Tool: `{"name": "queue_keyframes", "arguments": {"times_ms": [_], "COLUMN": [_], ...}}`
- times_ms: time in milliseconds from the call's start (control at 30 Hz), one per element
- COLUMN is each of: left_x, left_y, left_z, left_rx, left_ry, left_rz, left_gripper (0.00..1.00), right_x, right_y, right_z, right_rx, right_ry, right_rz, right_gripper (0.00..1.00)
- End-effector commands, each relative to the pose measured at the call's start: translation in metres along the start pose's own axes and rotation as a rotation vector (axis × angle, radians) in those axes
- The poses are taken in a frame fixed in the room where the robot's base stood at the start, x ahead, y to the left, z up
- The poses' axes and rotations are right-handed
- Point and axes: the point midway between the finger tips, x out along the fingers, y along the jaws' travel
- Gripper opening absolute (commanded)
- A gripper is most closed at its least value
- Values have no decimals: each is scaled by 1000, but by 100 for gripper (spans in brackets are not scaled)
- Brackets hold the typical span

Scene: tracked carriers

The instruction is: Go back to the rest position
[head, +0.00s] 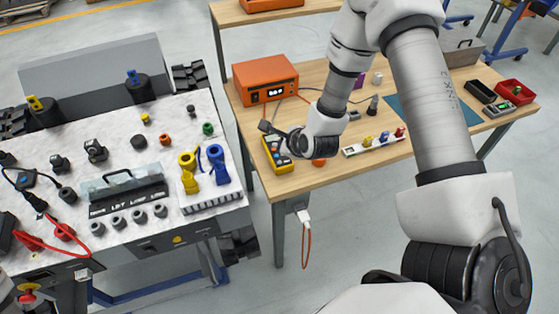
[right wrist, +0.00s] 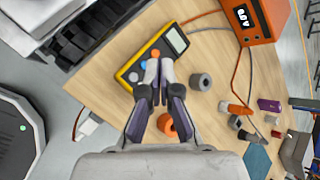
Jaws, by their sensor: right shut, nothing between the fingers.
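My right gripper (head: 268,128) is above the front left corner of the wooden table (head: 245,118), close over the yellow multimeter (head: 280,160). In the right wrist view the fingers of the right gripper (right wrist: 160,68) are together with nothing between them. They overlap the picture of the yellow multimeter (right wrist: 150,50) and hide part of its face. I cannot tell whether they touch it. An orange ring-like part (right wrist: 166,123) lies on the table, partly behind the fingers. My left gripper does not show.
An orange power supply (head: 265,78) stands behind the multimeter, with cables on the table. A rail with coloured parts (head: 374,144), a blue mat (head: 410,112) and a red bin (head: 515,92) are farther right. A tracked carrier (head: 110,120) full of parts stands left, across a narrow gap.

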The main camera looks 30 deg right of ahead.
Motion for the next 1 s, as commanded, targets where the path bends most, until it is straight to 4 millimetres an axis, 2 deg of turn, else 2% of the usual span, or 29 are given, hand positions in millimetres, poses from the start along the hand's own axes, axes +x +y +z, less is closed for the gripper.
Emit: {"name": "queue_keyframes", "arguments": {"times_ms": [500,600,667,767,833,900,1000], "left_x": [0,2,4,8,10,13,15], "left_y": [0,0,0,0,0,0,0], "left_z": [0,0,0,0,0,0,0], "left_rx": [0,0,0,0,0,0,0], "left_ry": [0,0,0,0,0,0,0], "left_rz": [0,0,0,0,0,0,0], "left_gripper": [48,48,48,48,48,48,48], "right_x": [0,4,10,14,10,-1,-26], "right_y": [0,10,29,79,122,166,218], "right_z": [0,-8,-19,-45,-68,-92,-125], "right_rx": [0,-6,-30,-93,-183,-379,-764], "right_ry": [0,16,39,98,149,183,176], "right_rz": [0,17,48,138,229,343,529], "right_gripper": [0,0,0,0,0,0,0]}}
